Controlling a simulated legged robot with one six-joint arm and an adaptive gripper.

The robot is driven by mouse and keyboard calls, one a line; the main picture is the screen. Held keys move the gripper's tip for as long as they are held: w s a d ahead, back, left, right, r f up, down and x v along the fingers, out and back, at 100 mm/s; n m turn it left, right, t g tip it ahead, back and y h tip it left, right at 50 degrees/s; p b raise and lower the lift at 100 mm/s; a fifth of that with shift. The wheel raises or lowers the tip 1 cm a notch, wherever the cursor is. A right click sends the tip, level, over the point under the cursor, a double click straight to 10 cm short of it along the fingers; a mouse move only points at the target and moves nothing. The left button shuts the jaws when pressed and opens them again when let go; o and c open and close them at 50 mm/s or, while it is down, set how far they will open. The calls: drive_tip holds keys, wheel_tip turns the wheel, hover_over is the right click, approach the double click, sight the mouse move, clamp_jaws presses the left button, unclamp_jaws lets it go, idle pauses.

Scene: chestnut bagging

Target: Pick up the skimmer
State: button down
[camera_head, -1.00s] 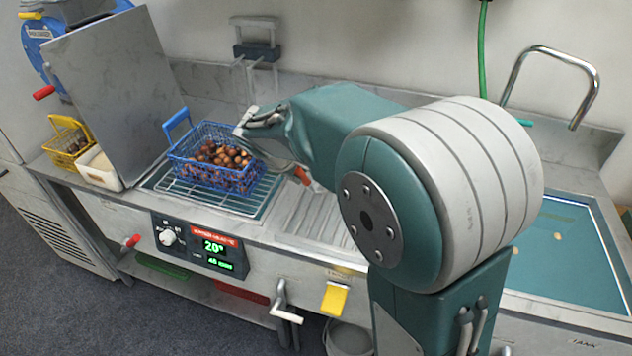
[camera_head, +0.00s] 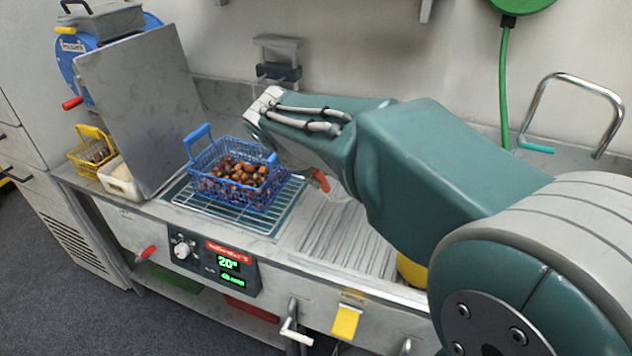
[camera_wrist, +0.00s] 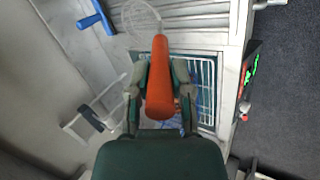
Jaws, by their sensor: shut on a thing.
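The skimmer (camera_wrist: 160,84) shows in the wrist view, with an orange-red handle and a round pale wire head (camera_wrist: 140,20) beyond it. My gripper (camera_wrist: 159,72) is shut on the handle, one finger on each side. In the head view, a short piece of the orange-red handle (camera_head: 322,181) shows just below my wrist, beside the basket. My arm hides most of the skimmer and the fingers there. I cannot tell the skimmer's exact height above the counter.
A blue wire basket of chestnuts (camera_head: 203,182) stands on a wire rack (camera_head: 190,197) left of the handle. A ridged drainboard (camera_head: 345,243) lies to the right. A grey upright panel (camera_head: 145,105) and wall bracket (camera_head: 280,72) stand behind. A yellow basket (camera_head: 82,160) is at left.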

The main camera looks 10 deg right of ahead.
drive_tip(key=s+a+r, duration=0.1)
drive_tip(key=s+r, duration=0.3)
drive_tip(key=s, duration=0.5)
drive_tip(key=shift+s+a+r, duration=0.2)
drive_tip(key=shift+r, duration=0.05)
idle(0.4)
